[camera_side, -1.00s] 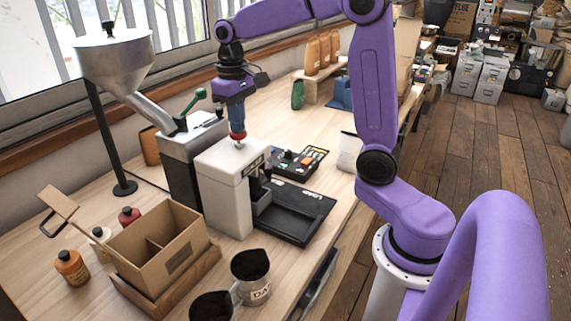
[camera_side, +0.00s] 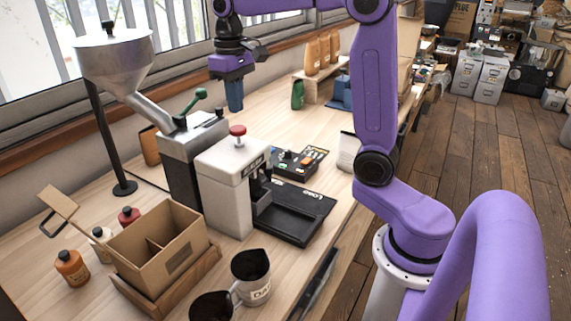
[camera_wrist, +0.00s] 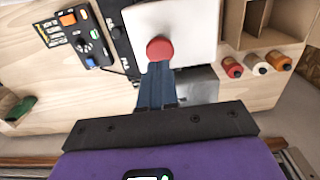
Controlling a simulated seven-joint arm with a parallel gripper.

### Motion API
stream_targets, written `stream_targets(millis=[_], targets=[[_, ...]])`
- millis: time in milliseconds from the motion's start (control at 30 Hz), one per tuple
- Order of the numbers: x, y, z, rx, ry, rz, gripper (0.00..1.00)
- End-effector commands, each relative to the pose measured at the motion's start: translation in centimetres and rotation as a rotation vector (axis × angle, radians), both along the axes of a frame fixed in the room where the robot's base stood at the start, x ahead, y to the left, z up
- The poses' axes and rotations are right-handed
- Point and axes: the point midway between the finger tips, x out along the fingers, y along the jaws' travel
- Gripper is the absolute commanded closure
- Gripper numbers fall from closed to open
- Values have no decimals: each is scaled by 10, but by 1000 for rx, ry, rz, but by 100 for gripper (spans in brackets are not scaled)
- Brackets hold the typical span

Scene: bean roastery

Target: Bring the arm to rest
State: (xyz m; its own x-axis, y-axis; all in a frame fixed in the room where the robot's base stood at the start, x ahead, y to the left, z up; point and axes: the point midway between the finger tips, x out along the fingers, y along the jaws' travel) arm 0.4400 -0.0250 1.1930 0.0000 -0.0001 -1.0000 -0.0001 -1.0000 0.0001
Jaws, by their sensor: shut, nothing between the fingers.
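My purple arm holds my gripper (camera_side: 235,108) in the air above the bench, fingers pointing down. The two blue fingers are shut together with nothing between them. In the side view the gripper is above and apart from the white machine (camera_side: 222,171), which has a red button (camera_side: 237,130) on its top. In the wrist view the fingertips (camera_wrist: 158,66) overlap the picture just below the red button (camera_wrist: 160,48).
A metal hopper (camera_side: 115,57) on a black stand and a dark grinder with a green lever (camera_side: 186,103) stand left of the gripper. A divided cardboard box (camera_side: 150,262), several bottles and dark jugs (camera_side: 252,275) stand in front. Bare bench shows behind the machine.

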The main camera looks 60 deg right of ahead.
Motion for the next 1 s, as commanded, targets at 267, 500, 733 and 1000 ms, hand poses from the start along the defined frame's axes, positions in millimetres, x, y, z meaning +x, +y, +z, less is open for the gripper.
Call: stream_targets(millis=[267,500,733,1000], targets=[[0,0,0,0,0,0,100],[-14,18,-8,0,-1,83,100],[-62,58,-31,2,-7,305,100],[-132,87,-60,6,-14,576,100]])
